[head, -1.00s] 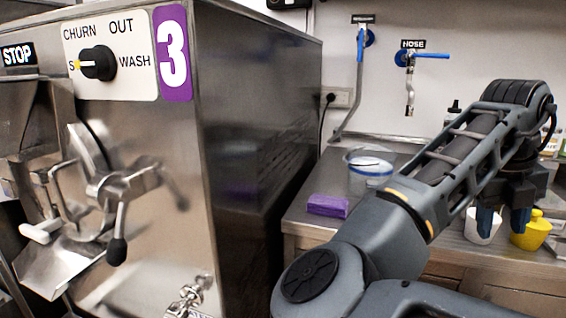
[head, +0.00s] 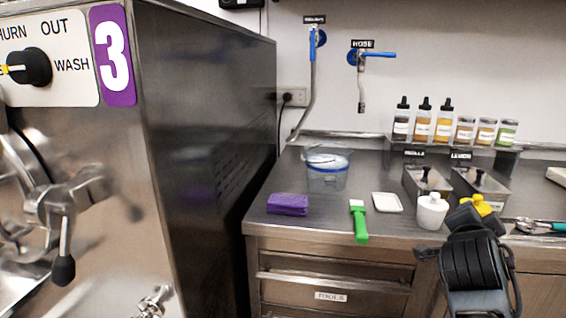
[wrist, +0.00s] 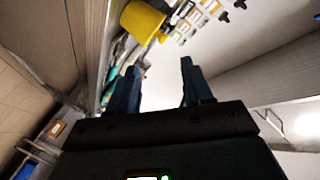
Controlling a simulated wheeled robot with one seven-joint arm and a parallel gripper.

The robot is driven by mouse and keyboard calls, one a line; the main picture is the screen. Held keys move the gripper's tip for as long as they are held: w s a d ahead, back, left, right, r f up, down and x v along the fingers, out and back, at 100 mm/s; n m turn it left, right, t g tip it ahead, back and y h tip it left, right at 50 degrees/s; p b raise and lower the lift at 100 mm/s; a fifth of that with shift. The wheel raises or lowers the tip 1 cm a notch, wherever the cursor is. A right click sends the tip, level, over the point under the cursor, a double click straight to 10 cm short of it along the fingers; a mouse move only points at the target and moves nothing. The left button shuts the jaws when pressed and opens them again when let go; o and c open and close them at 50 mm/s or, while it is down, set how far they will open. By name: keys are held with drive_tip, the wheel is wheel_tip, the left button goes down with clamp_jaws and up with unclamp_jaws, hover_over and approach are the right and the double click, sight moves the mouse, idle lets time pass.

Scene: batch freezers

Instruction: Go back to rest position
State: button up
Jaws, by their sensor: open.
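My gripper (wrist: 160,80) shows in the wrist view with its two dark fingers apart and nothing between them. In the head view my dark arm stands at the lower right, in front of the counter edge, and the fingers cannot be made out. A yellow container (wrist: 142,22) appears beyond the fingers at the top of the wrist view, apart from them. In the head view the yellow container (head: 484,203) is mostly hidden behind my arm.
Batch freezer 3 (head: 205,130) fills the left. The steel counter (head: 345,190) holds a purple sponge (head: 288,204), a clear tub (head: 327,172), a green-handled brush (head: 360,222), a white bottle (head: 432,211) and metal bins (head: 480,185). Several bottles and jars stand on a shelf behind.

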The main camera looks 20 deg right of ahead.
drive_tip(key=s+a+f+n+t+y, duration=0.4)
drive_tip(key=s+a+f+n, duration=0.15)
drive_tip(key=a+n, duration=0.3)
drive_tip(key=s+a+f+n+t+y, duration=0.3)
drive_tip(key=s+a+f+n+y, duration=0.2)
drive_tip(key=a+f+n, duration=0.3)
drive_tip(key=s+a+r+n+y, duration=0.2)
drive_tip(key=s+a+n+y, duration=0.2)
drive_tip(key=s+a, duration=1.2)
drive_tip(key=s+y, duration=0.1)
drive_tip(key=s, duration=0.2)
drive_tip(key=shift+s+a+r+n+t, duration=0.3)
drive_tip(key=shift+s+r+n, duration=0.05)
